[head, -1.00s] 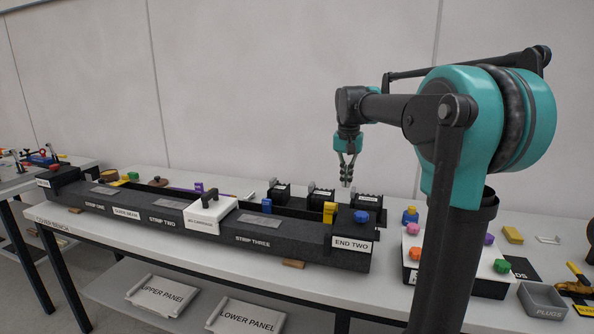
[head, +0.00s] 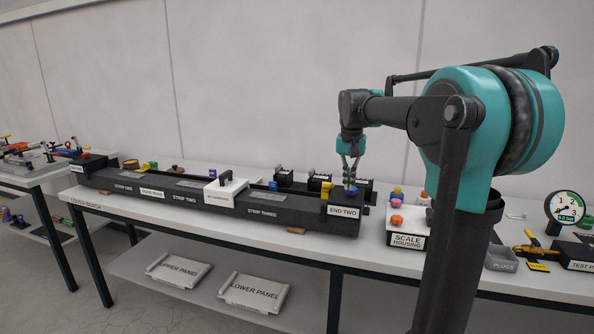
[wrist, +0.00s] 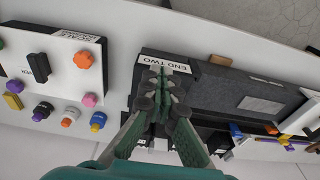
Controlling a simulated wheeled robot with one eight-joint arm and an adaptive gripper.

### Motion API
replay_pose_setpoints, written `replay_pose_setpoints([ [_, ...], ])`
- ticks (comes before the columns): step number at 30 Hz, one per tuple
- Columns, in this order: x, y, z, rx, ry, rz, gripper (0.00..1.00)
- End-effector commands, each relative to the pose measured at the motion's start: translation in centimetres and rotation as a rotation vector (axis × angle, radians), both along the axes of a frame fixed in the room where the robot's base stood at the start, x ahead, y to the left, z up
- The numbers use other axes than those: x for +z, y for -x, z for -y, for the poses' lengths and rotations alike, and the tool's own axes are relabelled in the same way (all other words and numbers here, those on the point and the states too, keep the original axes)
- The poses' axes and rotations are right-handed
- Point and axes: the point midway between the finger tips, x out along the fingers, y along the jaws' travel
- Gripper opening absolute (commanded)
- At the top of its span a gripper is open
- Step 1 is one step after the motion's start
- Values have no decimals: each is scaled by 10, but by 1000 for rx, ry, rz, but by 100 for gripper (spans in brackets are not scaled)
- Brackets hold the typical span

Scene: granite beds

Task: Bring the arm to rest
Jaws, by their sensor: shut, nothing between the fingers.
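My gripper (head: 350,176) is shut and empty. In the head view it hangs pointing down from my teal and black arm, over the END TWO end of the long granite beam. In the wrist view the closed fingers (wrist: 161,100) show in front of the END TWO label (wrist: 163,63). The fingertips look apart from the beam, but their exact height above it is hard to tell.
The dark beam (head: 160,205) lies along the bench (head: 130,212) and carries a white carriage (head: 225,189). A scale housing (head: 407,240) with coloured knobs, a PLUGS tray (head: 502,258) and a gauge (head: 566,208) stand to the right. Panels (head: 253,292) lie on the lower shelf.

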Motion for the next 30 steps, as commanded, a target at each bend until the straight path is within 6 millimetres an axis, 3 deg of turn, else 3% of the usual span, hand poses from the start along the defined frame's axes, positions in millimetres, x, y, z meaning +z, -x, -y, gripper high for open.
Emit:
replay_pose_setpoints([
  [10, -40, 29, 6, 44, -1, 35, 0],
  [17, -89, 69, 13, 99, 0, 79, 0],
  [20, -119, 96, 16, 130, 1, 105, 0],
  [27, -217, 201, 25, 237, 19, 194, 0],
  [30, -245, 235, 27, 270, 28, 221, 0],
])
